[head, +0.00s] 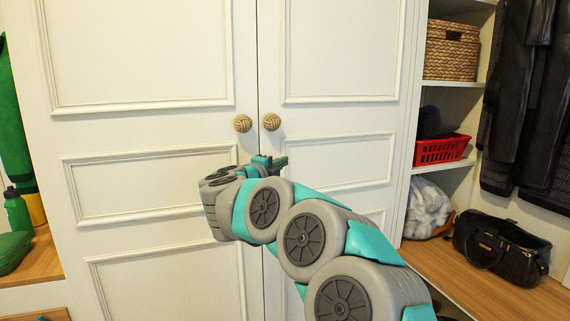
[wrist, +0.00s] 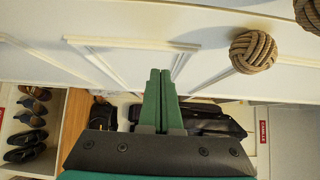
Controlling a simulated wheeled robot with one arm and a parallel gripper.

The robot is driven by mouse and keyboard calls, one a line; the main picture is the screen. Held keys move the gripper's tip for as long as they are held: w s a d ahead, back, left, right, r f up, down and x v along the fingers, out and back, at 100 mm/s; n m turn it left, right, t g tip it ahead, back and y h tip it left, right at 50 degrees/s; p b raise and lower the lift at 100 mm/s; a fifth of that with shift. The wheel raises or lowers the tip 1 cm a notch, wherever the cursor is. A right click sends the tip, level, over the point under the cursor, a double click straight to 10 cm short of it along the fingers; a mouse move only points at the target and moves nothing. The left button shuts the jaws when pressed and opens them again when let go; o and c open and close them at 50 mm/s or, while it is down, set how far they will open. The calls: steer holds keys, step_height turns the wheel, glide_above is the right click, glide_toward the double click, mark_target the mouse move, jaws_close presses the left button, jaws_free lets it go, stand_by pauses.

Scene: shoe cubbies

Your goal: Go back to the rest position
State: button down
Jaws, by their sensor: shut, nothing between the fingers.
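My gripper (wrist: 160,75) shows in the wrist view as two green fingers pressed together with nothing between them. In the head view my gripper (head: 279,163) is small and partly hidden by my own arm, in front of the white cabinet doors, a little below the knobs. The doors (head: 142,50) are closed. The left knob (head: 242,123) and the right knob (head: 272,121) are round and woven like rope. One knob (wrist: 254,51) also shows in the wrist view, to the right of the fingers and apart from them.
Right of the cabinet, shelves hold a wicker basket (head: 451,50) and a red basket (head: 442,150). A black bag (head: 499,246) stands on a wooden bench (head: 470,292). A green bottle (head: 18,213) stands at the left. Several shoes (wrist: 25,140) show in the wrist view.

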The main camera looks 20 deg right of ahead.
steer(key=s+a+r+n+t+y, duration=0.1)
steer(key=a+r+n+t+y, duration=0.3)
steer(key=a, duration=0.5)
steer(key=s+a+r+n+t+y, duration=0.2)
steer(key=a+n+y, duration=0.4)
steer(key=a, duration=0.3)
steer(key=s+a+f+n+g+y, duration=0.5)
steer(key=s+a+f+n+y, duration=0.3)
steer(key=s+n, duration=0.25)
steer(key=s+d+f+n+g+h, duration=0.1)
steer(key=s+d+f+n+g, duration=0.25)
steer(key=s+f, duration=0.6)
steer(key=s+d+f+n+g+h, duration=0.1)
steer(key=s+d+f+n+g, duration=0.15)
steer(key=s+f+g, duration=0.5)
steer(key=s+d+f+g+h, duration=0.1)
steer(key=s+d+f, duration=0.2)
steer(key=s, duration=0.5)
steer(key=s+d+f+g+h, duration=0.1)
steer(key=s+d+f+g, duration=0.1)
steer(key=s+d, duration=0.4)
steer(key=s+d+f+g+h, duration=0.1)
steer(key=s+d+f, duration=0.3)
steer(key=s, duration=0.7)
steer(key=shift+s+d+f+g+h, duration=0.15)
steer(key=shift+d+f+g+h, duration=0.05)
steer(key=shift+d+g+h, duration=0.25)
